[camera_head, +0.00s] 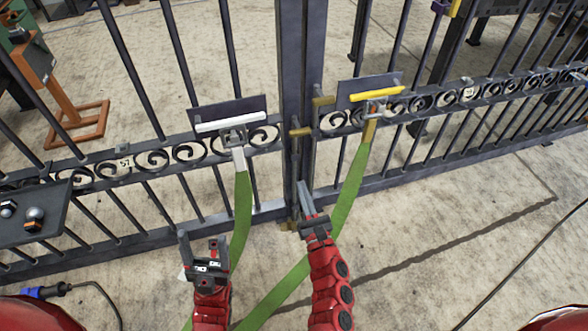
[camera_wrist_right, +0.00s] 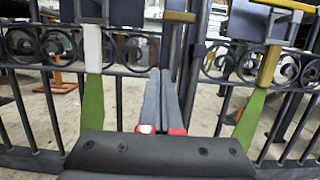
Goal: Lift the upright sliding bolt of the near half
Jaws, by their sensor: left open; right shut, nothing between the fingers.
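The two gate halves (camera_head: 220,165) meet at dark upright posts (camera_head: 291,60). A narrow upright bar (camera_head: 294,165), which looks like the sliding bolt, runs down the meeting posts; brass-coloured pieces (camera_head: 300,132) sit along it. Its foot is partly hidden behind my right gripper. My right gripper (camera_head: 301,184) is shut and empty, its fingertips just in front of the lower posts; I cannot tell whether they touch. In the right wrist view its closed fingers (camera_wrist_right: 160,72) point at the posts. My left gripper (camera_head: 203,239) is open and empty, lower left, apart from the gate.
A white handle (camera_head: 230,121) and a yellow handle (camera_head: 377,95) on the gate carry green straps (camera_head: 244,205) that hang down near my arms. A cable (camera_head: 510,268) lies on the open floor at right.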

